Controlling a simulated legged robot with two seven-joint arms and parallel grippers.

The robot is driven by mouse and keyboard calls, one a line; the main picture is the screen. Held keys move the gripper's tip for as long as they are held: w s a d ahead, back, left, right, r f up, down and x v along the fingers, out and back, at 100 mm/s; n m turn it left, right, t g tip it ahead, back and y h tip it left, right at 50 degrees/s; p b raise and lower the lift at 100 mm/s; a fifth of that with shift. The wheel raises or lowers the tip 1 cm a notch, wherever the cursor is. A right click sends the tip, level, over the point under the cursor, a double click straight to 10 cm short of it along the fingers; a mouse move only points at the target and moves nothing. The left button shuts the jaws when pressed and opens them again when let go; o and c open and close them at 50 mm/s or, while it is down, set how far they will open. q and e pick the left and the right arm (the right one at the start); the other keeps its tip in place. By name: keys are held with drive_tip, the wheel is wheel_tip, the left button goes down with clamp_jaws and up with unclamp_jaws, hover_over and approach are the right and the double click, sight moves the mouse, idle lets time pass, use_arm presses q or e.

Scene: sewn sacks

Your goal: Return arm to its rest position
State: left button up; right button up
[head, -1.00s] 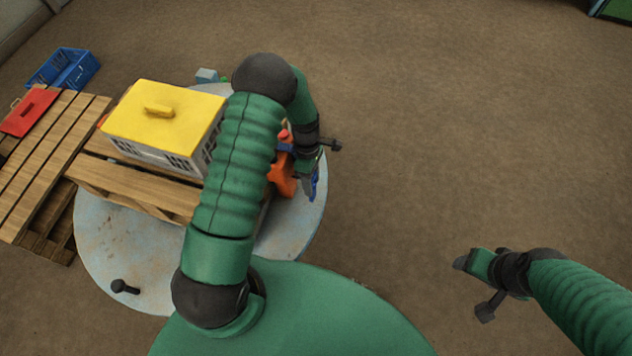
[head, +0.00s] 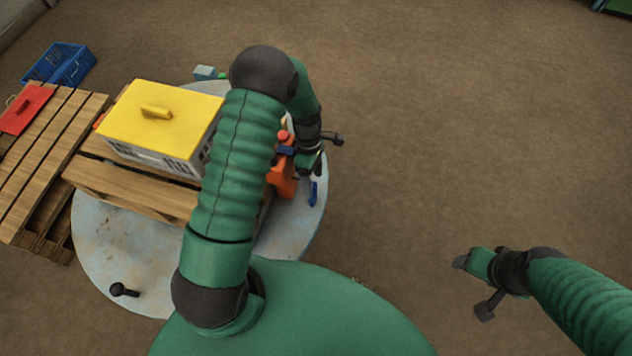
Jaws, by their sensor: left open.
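My left arm (head: 237,165) arches up over the round table and bends down at its far end. The left gripper (head: 312,172) is open at the table's right edge, beside an orange object (head: 282,178) and just above a small blue item (head: 313,193). Its jaws are small here and partly hidden by the wrist. I see nothing held in them. My right arm (head: 580,300) comes in from the lower right. The right gripper (head: 466,262) hangs over bare floor, away from everything; its jaw gap does not show clearly.
The round grey table (head: 120,245) carries a wooden pallet (head: 135,190) and a white crate with a yellow lid (head: 165,120). Another pallet with a red lid (head: 25,110) stands left, and a blue crate (head: 60,65) behind. Floor on the right is clear.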

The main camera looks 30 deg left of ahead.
use_arm(q)
drive_tip(key=s+a+p+v, duration=0.1)
drive_tip(key=a+p+v, duration=0.1)
drive_tip(key=v, duration=1.2)
drive_tip(key=s+d+r+m+t+y+p, duration=0.1)
drive_tip(key=s+d+r+m+t+p, duration=0.1)
drive_tip(key=s+d+r+m+p, duration=0.2)
drive_tip(key=s+d+r+m+t+y+p, duration=0.1)
drive_tip(key=s+d+r+m+t+p, duration=0.2)
drive_tip(key=s+r+m, duration=0.4)
wheel_tip(320, 180, up, 5)
drive_tip(key=d+m+p, duration=0.1)
drive_tip(key=d+m, duration=0.1)
drive_tip(key=m, duration=0.7)
drive_tip(key=shift+s+d+r, duration=0.15)
drive_tip(key=shift+s, duration=0.25)
use_arm(e)
drive_tip(key=w+a+v, duration=0.1)
drive_tip(key=w+v, duration=0.1)
drive_tip(key=v, duration=1)
drive_tip(key=shift+s+a+r, duration=0.15)
drive_tip(key=shift+r, duration=0.1)
use_arm(q)
drive_tip(key=shift+s, duration=0.1)
use_arm(e)
drive_tip(key=shift+s+a+r, duration=0.1)
drive_tip(key=shift+s+a, duration=0.05)
